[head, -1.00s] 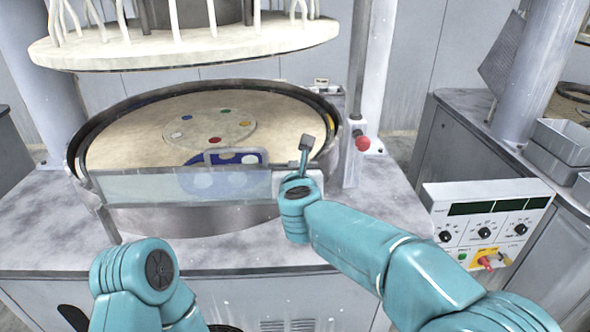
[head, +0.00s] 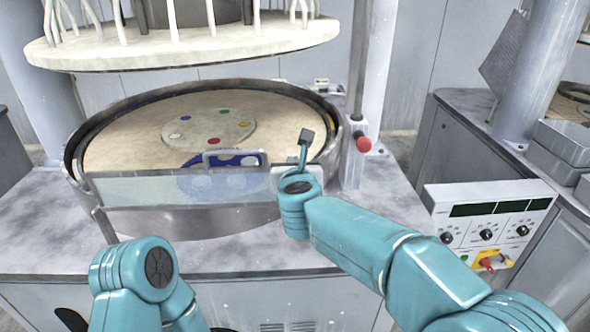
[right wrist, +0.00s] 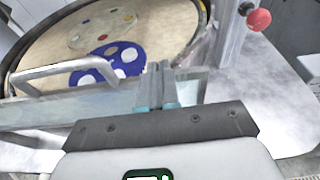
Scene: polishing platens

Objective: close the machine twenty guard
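The guard is a low clear panel (head: 140,188) across the front of the round platen machine. Its grey bar handle also shows in the right wrist view (right wrist: 70,72), left of the fingers. My right gripper (head: 291,165) is at the panel's right end, partly hidden by my arm in the head view. My left gripper is out of view; only part of that arm shows.
The platen (head: 130,143) carries a disc with coloured dots and a blue carrier. A white ring plate (head: 180,48) hangs above. A red knob (head: 363,145) stands on a post at right. A control box (head: 487,222) and grey trays (head: 558,143) are farther right.

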